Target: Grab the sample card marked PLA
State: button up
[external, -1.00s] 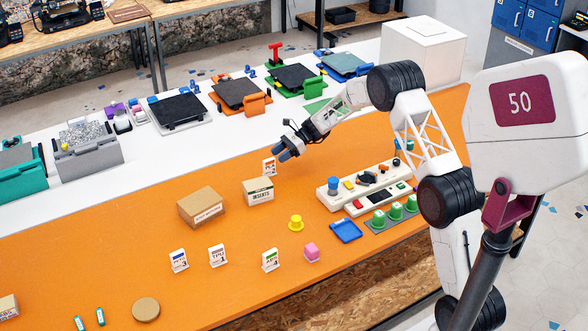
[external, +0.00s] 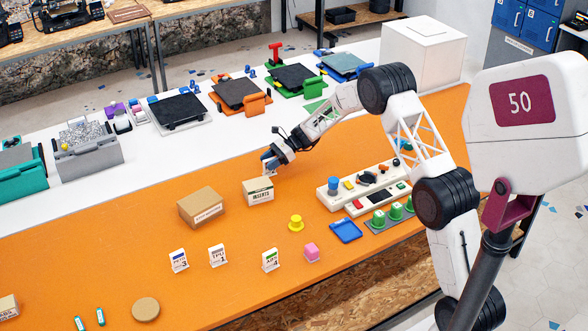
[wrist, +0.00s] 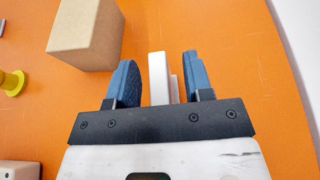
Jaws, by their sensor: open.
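A white sample card with an orange band (external: 268,171) stands behind the small INSERTS box, mostly hidden by my gripper (external: 270,160); its marking cannot be read now. In the wrist view the white card (wrist: 158,78) stands upright between the two blue fingers of my gripper (wrist: 157,82). The fingers are open, with a gap on each side of the card. Three other cards stand at the front: a blue-marked one with a 3 (external: 179,261), a TPU one (external: 217,256) and a green-marked one with a 4 (external: 270,260).
The INSERTS box (external: 258,191) is close in front of the card; it also shows in the wrist view (wrist: 86,35). A larger cardboard box (external: 201,207) is to its left. A yellow knob-like piece (external: 296,223) and a white control panel (external: 365,185) lie to the right.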

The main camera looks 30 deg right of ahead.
aim_at(269, 159)
grip_shut()
dwell(0.3)
jog(key=shift+r, duration=0.15)
jog(key=shift+r, duration=1.5)
jog(key=shift+s+r, duration=0.15)
jog(key=shift+s, duration=0.15)
jog(key=s+d+r, duration=0.1)
jog(key=s+d, duration=0.1)
jog(key=s, duration=1.3)
jog(key=shift+s+r, duration=0.15)
jog(key=shift+r, duration=0.05)
